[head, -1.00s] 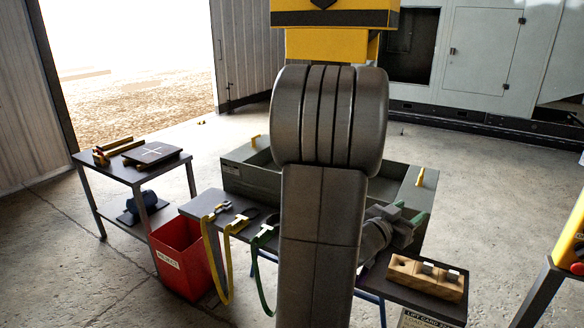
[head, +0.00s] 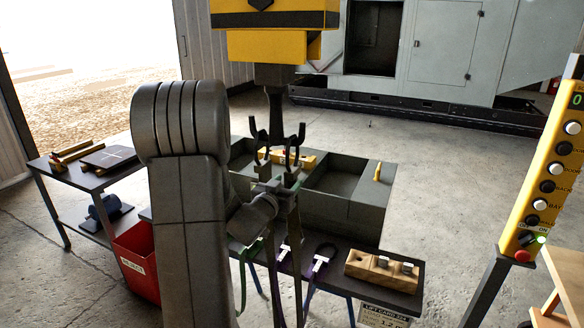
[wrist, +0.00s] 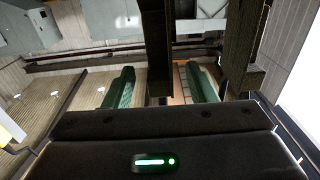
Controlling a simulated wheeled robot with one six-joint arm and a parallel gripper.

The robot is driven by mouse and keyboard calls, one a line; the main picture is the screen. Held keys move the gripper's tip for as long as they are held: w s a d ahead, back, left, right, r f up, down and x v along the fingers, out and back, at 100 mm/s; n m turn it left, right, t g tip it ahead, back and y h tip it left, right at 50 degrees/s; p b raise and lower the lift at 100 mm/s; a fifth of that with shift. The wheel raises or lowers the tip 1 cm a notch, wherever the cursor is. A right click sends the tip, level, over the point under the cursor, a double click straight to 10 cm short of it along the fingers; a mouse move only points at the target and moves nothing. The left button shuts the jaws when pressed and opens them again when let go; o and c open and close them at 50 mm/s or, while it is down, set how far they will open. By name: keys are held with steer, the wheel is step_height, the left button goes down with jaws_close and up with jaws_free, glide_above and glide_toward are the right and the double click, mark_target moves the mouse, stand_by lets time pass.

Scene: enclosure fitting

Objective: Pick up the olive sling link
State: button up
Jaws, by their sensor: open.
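A dark hook (head: 275,112) with two upturned horns hangs from the yellow hoist block (head: 275,35). Dark loops hang at its horns, and two long dark straps (head: 299,290) run down below, past my gripper. I cannot tell their colour well enough to say whether one is the olive sling link. My gripper (head: 277,176) points up just under the hook, its jaws apart. In the wrist view its green fingers (wrist: 160,84) stand either side of a dark upright bar (wrist: 157,45). Contact is unclear. Green (head: 250,254) and purple (head: 318,264) slings lie at the table's front edge.
A wooden block (head: 372,268) with pale pieces is at the table's right. A red bin (head: 137,262) and side table (head: 85,178) stand left. A yellow button panel (head: 548,185) stands right.

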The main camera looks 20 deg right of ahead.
mark_target(291, 179)
steer(key=p+x, duration=0.1)
steer(key=x, duration=0.3)
steer(key=shift+w+d, duration=0.1)
steer(key=c, duration=1.1)
jaws_close()
steer(key=shift+r, duration=0.1)
